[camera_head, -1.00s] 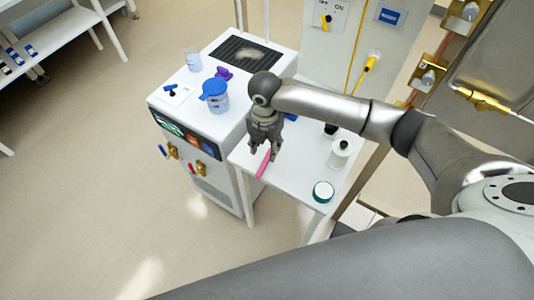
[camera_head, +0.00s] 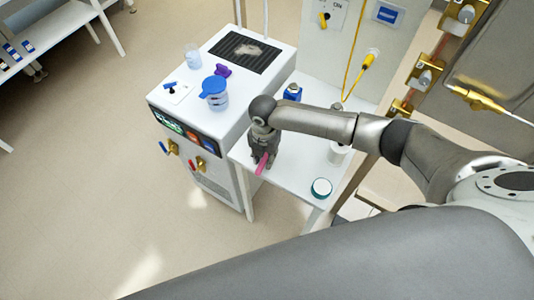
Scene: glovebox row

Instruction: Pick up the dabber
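A slim pink stick-like thing (camera_head: 262,164), which looks like the dabber, is at the left part of the small white side table (camera_head: 297,172). My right gripper (camera_head: 263,160) points down over it, with the fingers at its upper part. The fingers hide that part, so I cannot tell whether they are closed on it or it is still on the table. My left gripper is not in view.
A green-lidded jar (camera_head: 321,188), a white bottle (camera_head: 338,153) partly behind my arm and a blue-labelled bottle (camera_head: 292,92) stand on the side table. The white machine (camera_head: 187,104) to the left carries a blue-lidded cup (camera_head: 215,93), a clear beaker (camera_head: 193,57) and a purple thing (camera_head: 222,70).

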